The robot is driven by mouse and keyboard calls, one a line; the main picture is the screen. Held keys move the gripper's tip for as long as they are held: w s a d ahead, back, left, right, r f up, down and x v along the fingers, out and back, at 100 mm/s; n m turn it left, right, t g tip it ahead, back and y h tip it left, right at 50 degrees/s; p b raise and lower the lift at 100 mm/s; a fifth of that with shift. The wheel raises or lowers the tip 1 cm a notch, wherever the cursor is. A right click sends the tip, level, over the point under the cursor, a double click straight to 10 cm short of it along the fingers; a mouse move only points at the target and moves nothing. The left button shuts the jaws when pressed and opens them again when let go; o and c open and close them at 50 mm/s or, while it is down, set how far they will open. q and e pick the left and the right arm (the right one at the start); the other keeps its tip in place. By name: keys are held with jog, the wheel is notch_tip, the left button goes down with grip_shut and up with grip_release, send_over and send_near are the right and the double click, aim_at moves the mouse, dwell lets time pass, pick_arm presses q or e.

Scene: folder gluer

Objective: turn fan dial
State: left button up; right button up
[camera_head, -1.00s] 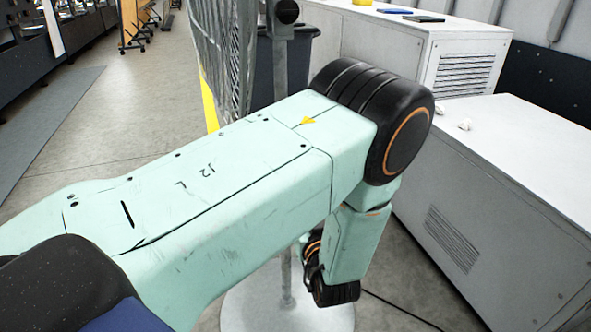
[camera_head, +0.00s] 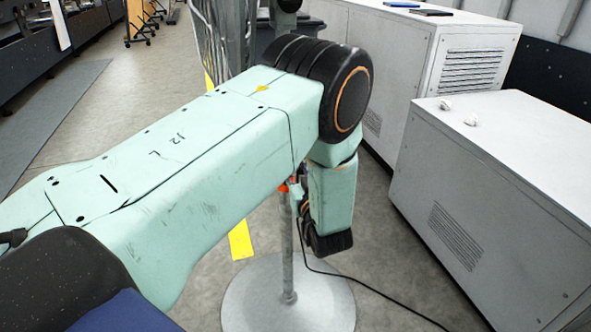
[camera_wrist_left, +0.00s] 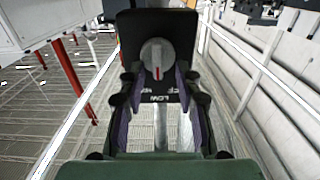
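The fan dial (camera_wrist_left: 157,58) is a round grey knob with a red line on a black panel; it shows in the left wrist view. White lettering, including LOW, is on the panel below it. My left gripper (camera_wrist_left: 158,88) is open, its two fingers apart, with their tips on either side of the dial's lower part. I cannot tell whether they touch it. My right gripper is in neither view.
The round fan base (camera_head: 255,300) stands on the floor, with a black cable (camera_head: 385,297) running right. White cabinets (camera_head: 455,190) stand at the right with small pale items on top. A yellow floor strip (camera_head: 240,241) lies left of the pole. Open floor lies at the left.

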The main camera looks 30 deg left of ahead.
pick_arm(q)
jog(key=shift+d+r, duration=0.1)
jog(key=shift+d, duration=0.05)
jog(key=shift+c, duration=0.9)
grip_shut()
jog(key=n, duration=0.4)
jog(key=shift+s+a+n, duration=0.2)
jog(key=shift+a+n, duration=0.05)
jog(key=shift+n, duration=0.05)
jog(key=shift+s+a+f+n+p, duration=0.1)
jog(key=shift+f+n+p, duration=0.05)
jog(key=shift+n, duration=0.85)
jog(key=shift+s+a+f+n+p, duration=0.1)
jog(key=shift+f+n+p, duration=0.05)
jog(key=shift+n, duration=0.85)
